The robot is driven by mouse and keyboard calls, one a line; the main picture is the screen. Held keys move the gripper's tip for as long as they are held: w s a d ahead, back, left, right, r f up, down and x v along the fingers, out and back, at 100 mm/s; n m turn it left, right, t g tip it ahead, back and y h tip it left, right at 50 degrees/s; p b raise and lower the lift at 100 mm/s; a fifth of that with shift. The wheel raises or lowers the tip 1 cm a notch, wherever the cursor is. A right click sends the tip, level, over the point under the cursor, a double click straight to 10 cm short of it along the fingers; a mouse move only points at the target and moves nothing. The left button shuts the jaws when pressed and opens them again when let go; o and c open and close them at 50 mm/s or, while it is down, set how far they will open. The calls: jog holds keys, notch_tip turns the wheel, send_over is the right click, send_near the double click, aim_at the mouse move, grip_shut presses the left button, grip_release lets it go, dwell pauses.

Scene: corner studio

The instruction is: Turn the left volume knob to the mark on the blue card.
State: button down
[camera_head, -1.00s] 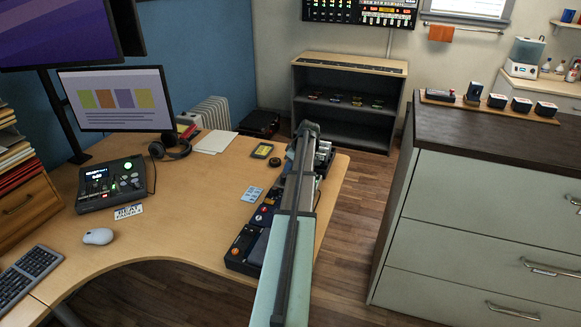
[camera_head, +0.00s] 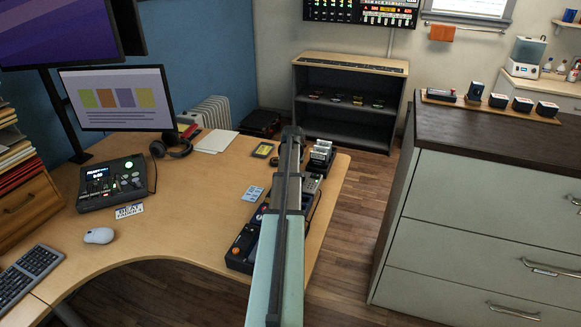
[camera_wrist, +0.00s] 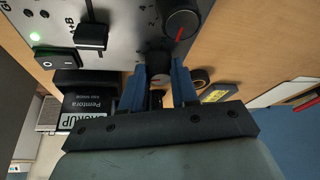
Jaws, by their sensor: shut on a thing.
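In the wrist view my gripper (camera_wrist: 158,82) has its two blue fingers on either side of a black knob (camera_wrist: 158,62), shut on it at the edge of a grey panel (camera_wrist: 130,30). A bit of red shows on this knob. A second, larger black knob (camera_wrist: 181,24) with a red pointer line stands beside it on the same panel. I cannot tell from this view which is the left one. In the head view a small light-blue card (camera_head: 253,194) lies on the desk left of my arm; its marking is too small to read. My arm hides the fingers there.
The panel also has a slider (camera_wrist: 91,36) and a rocker switch (camera_wrist: 55,60) near a green light. A black box (camera_wrist: 88,105) sits beside it. More gear (camera_head: 321,155) lines the desk's right edge.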

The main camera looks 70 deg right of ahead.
jog(key=m+g, duration=0.1)
jog(key=m, duration=0.3)
jog(key=shift+w+m+g, duration=0.15)
jog(key=shift+m+g, duration=0.25)
dwell(0.4)
jog(key=c, duration=0.9)
grip_release()
jog(key=shift+o, duration=0.2)
jog(key=v, duration=1.4)
jog(key=shift+a, duration=0.2)
jog(key=shift+w+f, duration=0.2)
